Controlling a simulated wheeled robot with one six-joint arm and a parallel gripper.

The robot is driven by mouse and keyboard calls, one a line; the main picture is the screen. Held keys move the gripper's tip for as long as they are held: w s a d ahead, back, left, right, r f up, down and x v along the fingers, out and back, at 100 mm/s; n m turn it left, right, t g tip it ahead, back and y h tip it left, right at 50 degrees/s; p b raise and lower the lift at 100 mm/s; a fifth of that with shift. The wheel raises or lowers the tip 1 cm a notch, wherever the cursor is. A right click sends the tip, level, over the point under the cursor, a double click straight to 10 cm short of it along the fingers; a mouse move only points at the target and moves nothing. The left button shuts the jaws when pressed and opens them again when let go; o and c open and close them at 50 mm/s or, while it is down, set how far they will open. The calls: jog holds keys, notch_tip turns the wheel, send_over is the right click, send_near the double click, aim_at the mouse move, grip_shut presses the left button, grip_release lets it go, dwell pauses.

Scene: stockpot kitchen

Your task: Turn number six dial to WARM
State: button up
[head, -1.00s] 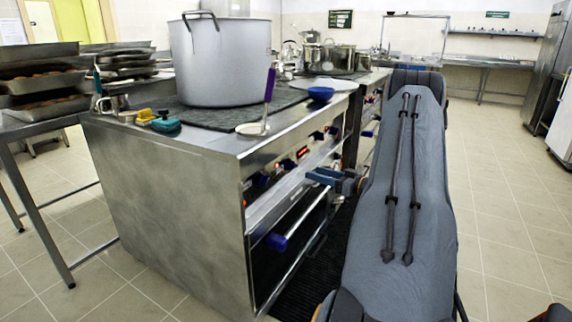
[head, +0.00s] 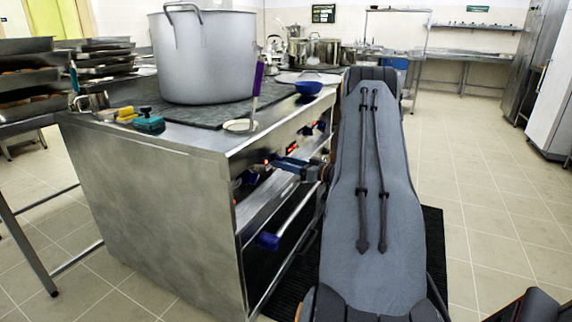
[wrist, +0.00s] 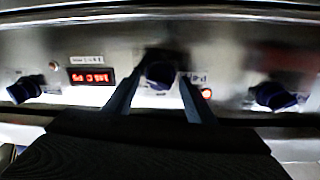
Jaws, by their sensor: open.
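My gripper (wrist: 159,86) is open in the wrist view, with one finger on each side of a dark dial (wrist: 160,71) on the stove's front panel. The dial sits between the fingertips; whether they touch it I cannot tell. The dial's number, markings and setting are not readable. Other dark dials show at the left (wrist: 25,89) and right (wrist: 273,96), each apart from the fingers. In the head view my gripper (head: 277,162) reaches the panel from the right, and its fingertips partly cover the panel there.
A lit red display (wrist: 91,76) and a red lamp (wrist: 207,93) flank the middle dial. An oven handle (head: 285,225) juts out below.

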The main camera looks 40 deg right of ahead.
jog(key=shift+c, duration=0.4)
jog(key=c, duration=0.9)
jog(key=shift+c, duration=0.2)
jog(key=shift+n, duration=0.3)
jog(key=n, duration=1)
jog(key=shift+a+f+y, duration=0.1)
jog(key=shift+f+y, duration=0.1)
jog(key=shift+y, duration=0.2)
jog(key=shift+n, duration=0.3)
jog(key=o, duration=1)
